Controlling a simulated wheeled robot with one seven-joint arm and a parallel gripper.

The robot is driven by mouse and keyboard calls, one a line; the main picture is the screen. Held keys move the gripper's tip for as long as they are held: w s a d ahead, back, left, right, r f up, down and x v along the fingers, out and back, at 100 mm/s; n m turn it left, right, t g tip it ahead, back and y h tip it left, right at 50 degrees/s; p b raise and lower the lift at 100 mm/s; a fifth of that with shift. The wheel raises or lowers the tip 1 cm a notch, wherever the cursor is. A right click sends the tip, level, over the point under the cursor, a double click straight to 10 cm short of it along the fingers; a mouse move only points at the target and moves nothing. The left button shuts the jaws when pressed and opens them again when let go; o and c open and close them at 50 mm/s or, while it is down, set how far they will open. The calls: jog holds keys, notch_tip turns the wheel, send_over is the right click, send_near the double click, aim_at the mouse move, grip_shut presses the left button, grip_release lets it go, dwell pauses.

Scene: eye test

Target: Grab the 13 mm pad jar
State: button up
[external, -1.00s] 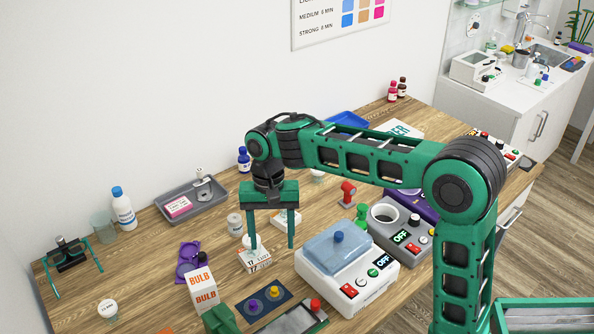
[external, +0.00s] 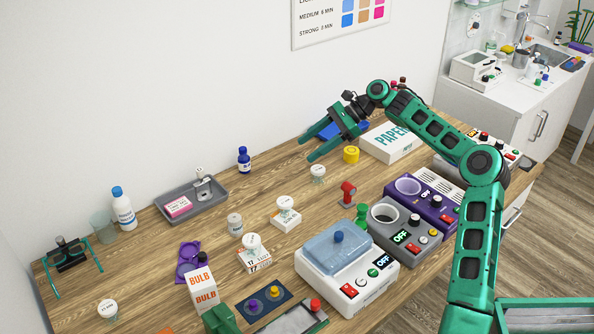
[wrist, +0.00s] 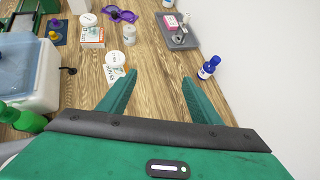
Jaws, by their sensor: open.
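Several small white-lidded jars stand on the wooden table, and their lid print is too small to tell which is the 13 mm pad jar. One jar (external: 317,171) stands alone just in front of my gripper (external: 308,148). Another jar (external: 285,203) sits on a small white box, one (external: 252,241) on a calendar-like block, and one (external: 108,309) at the front left.
A blue bottle (external: 244,160) and a grey tray (external: 190,207) are along the wall. A yellow roll (external: 351,155) and a paper box (external: 393,142) are by my arm. A blue-lidded device (external: 345,270) and a red-topped stand (external: 347,194) are nearer the front.

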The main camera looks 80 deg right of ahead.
jog(key=s+d+r+m+t+h, duration=0.1)
jog(key=s+d+m+t, duration=0.15)
jog(key=s+d, duration=0.5)
send_near(324, 169)
jog(key=shift+m, duration=0.25)
jog(key=x, duration=0.5)
jog(key=shift+w+r, duration=0.2)
jog(key=x, duration=0.2)
jog(key=f+x, duration=0.1)
jog(key=x, duration=0.2)
jog(key=shift+s+d, duration=0.1)
jog(key=shift+s, duration=0.05)
jog(key=shift+x, duration=3.05)
jog(key=shift+d, duration=0.15)
jog(key=c, duration=1.1)
